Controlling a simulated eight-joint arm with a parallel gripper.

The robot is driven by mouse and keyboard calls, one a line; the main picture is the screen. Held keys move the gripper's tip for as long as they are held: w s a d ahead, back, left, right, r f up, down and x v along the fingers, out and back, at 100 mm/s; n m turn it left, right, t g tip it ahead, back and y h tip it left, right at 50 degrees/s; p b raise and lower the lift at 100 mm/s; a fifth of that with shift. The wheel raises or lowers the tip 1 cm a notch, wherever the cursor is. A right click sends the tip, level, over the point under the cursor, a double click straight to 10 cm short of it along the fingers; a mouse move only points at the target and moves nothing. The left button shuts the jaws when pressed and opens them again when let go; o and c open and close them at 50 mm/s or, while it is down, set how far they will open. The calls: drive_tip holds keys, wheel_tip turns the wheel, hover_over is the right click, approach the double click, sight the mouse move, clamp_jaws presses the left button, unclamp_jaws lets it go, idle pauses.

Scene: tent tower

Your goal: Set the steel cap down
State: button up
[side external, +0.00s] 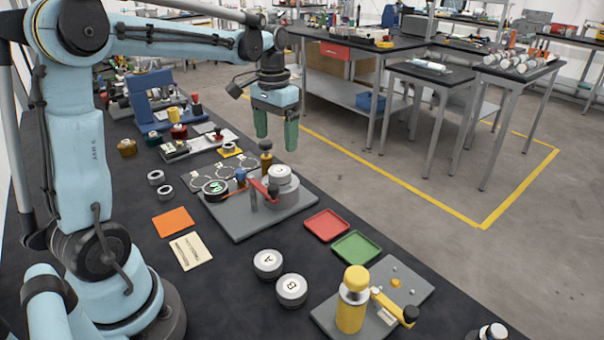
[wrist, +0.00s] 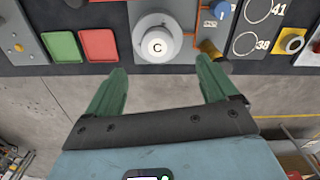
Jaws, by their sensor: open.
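A round steel cap (side external: 279,172) sits on top of a wider grey cylinder (side external: 277,194) on the grey plate. In the wrist view the cap (wrist: 157,47) shows a letter C on its pale top. My gripper (side external: 276,143) is open and empty, with green fingers pointing down above the plate's far side. In the wrist view my gripper (wrist: 161,66) has its fingers spread apart, with the cap beyond and between the tips. The fingers look clear of the cap.
A red clamp arm (side external: 263,189) and a brass-topped post (side external: 266,158) stand close beside the cylinder. Round caps marked A (side external: 267,263) and B (side external: 291,289) lie on the bench. Red (side external: 327,225) and green (side external: 356,247) trays are empty.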

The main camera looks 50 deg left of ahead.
sight(280, 170)
drive_tip(key=shift+w+d+f, duration=0.1)
drive_tip(key=shift+f, duration=2.15)
drive_tip(key=shift+w+d+f, duration=0.1)
drive_tip(key=shift+f, duration=2.15)
drive_tip(key=shift+c, duration=0.4)
drive_tip(key=c, duration=1.4)
drive_tip(key=shift+r, duration=0.15)
